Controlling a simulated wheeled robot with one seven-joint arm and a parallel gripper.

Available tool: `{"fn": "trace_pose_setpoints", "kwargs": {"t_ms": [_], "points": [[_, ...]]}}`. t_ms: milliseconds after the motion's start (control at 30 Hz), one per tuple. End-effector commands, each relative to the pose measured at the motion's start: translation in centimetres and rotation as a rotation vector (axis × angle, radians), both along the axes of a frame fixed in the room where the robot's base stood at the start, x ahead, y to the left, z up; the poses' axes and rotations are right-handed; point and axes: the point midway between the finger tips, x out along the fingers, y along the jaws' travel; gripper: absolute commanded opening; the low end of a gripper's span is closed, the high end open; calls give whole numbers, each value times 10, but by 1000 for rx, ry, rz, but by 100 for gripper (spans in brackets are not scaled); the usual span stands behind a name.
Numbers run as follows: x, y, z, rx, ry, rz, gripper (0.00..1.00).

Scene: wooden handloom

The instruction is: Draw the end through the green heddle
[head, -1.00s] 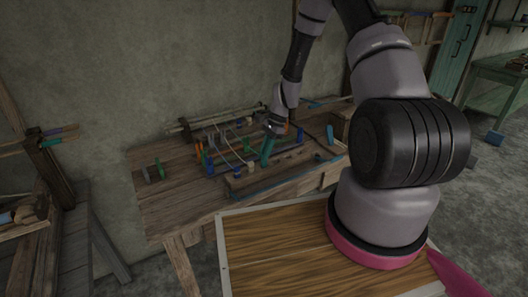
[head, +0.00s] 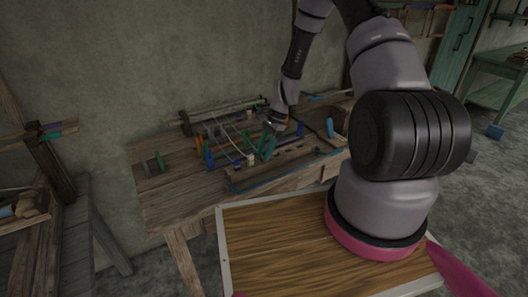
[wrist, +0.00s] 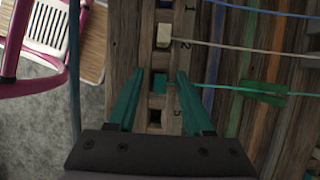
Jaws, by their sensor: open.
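In the wrist view, a small teal-green end block (wrist: 160,82) sits at a slot in the numbered wooden rack (wrist: 150,60). A green thread runs from it to the right, to the flat green heddle (wrist: 264,95). My gripper (wrist: 156,78) is open, with its teal fingers apart on either side of the green end's slot. I cannot tell how far the fingertips are above the block. In the head view, my gripper (head: 264,146) is over the front part of the loom on the bench, with its fingers spread.
A cream end block (wrist: 163,36) with a pale thread sits in the neighbouring slot, and a blue one (wrist: 166,4) lies beyond. Upright coloured pieces, including a blue one (head: 208,157), stand left of my gripper. The bench's left part (head: 160,195) is mostly clear.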

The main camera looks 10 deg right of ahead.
Motion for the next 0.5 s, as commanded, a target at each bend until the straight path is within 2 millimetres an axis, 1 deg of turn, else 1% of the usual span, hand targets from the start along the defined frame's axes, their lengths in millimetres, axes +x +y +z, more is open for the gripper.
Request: {"fn": "trace_pose_setpoints", "kwargs": {"t_ms": [167, 300, 500], "points": [[4, -9, 22, -2, -4, 1, 51], [8, -20, 50, -2, -6, -1, 51], [11, -33, 82, -1, -4, 0, 51]]}}
